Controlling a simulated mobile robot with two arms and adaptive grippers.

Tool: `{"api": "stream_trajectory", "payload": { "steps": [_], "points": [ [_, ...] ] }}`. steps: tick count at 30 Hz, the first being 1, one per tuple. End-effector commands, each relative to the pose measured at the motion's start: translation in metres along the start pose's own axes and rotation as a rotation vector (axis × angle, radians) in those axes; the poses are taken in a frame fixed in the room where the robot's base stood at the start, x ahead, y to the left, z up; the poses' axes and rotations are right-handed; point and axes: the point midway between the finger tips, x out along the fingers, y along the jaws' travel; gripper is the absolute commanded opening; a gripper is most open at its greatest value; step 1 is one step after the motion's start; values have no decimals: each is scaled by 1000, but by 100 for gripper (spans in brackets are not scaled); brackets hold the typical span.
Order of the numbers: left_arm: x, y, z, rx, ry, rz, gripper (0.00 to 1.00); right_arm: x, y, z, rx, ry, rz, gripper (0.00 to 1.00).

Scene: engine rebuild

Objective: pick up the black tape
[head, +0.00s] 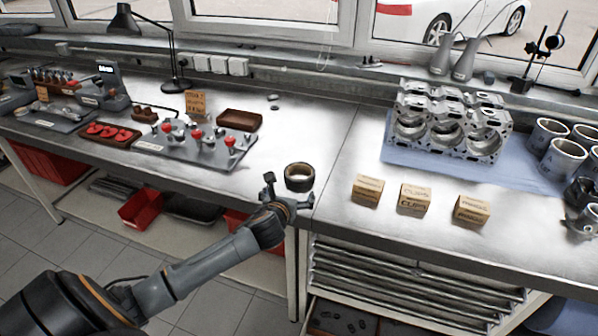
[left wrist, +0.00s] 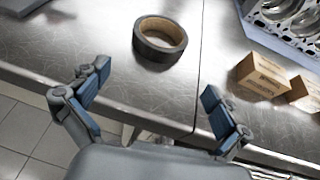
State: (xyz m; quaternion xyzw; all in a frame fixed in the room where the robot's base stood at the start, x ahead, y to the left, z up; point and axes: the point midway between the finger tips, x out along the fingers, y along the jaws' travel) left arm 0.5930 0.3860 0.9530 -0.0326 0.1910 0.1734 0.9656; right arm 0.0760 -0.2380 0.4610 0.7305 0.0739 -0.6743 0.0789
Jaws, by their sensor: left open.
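The black tape (head: 299,184) is a dark roll with a tan inner ring, lying flat on the metal workbench near its front edge. Its near wall shows best in the left wrist view (left wrist: 158,52), at the top, ahead of the fingers. My left gripper (head: 287,194) is just in front of the roll at the bench edge. In the left wrist view its two blue-padded fingers (left wrist: 152,112) are spread wide with nothing between them. The roll is apart from the fingers. My right gripper is not in view.
Several small cardboard boxes (head: 367,190) stand right of the tape. An engine block (head: 446,125) sits on a blue mat (head: 400,158) behind them. A tray of parts (head: 222,160) with red knobs lies to the left. The bench around the tape is clear.

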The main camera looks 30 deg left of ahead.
Motion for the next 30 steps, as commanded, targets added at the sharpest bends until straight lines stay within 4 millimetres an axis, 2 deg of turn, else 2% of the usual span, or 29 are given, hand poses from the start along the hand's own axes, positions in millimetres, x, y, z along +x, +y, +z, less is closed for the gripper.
{"api": "stream_trajectory", "payload": {
  "steps": [1,6,14,22,24,30],
  "points": [
    [10,0,1,-4,0,3,100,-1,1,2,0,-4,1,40],
    [36,0,1,-5,0,2,100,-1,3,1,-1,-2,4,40],
    [51,0,2,-3,0,0,100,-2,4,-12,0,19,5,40],
    [82,2,13,-5,1,1,100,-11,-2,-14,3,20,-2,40],
    [90,2,10,-6,2,1,100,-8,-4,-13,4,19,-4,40],
    [101,2,10,-3,1,-1,100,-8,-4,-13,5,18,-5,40]
  ]
}}
